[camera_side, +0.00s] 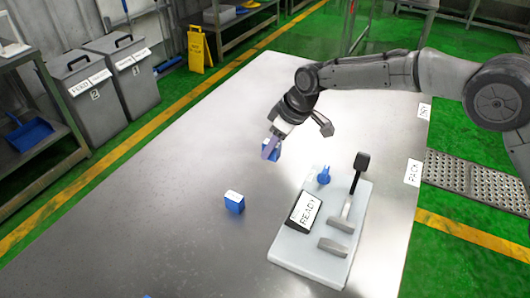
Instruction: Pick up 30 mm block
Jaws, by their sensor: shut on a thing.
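My gripper (272,148) is above the metal table, left of my arm links. It is shut on a small blue block (275,154), which shows partly behind the fingers. I cannot tell how far the block is from the table surface. A second blue block (235,205) with a white top face stands on the table, below and left of my gripper, apart from it. No size marking can be read on either block, so I cannot tell which is 30 mm.
A white fixture (312,264) with a READY sign (305,211), a blue knob (323,175) and a black-topped lever (361,162) stands right of the free block. The table's left side is clear. Grey bins (122,70) and a yellow floor sign (199,50) stand beyond the table.

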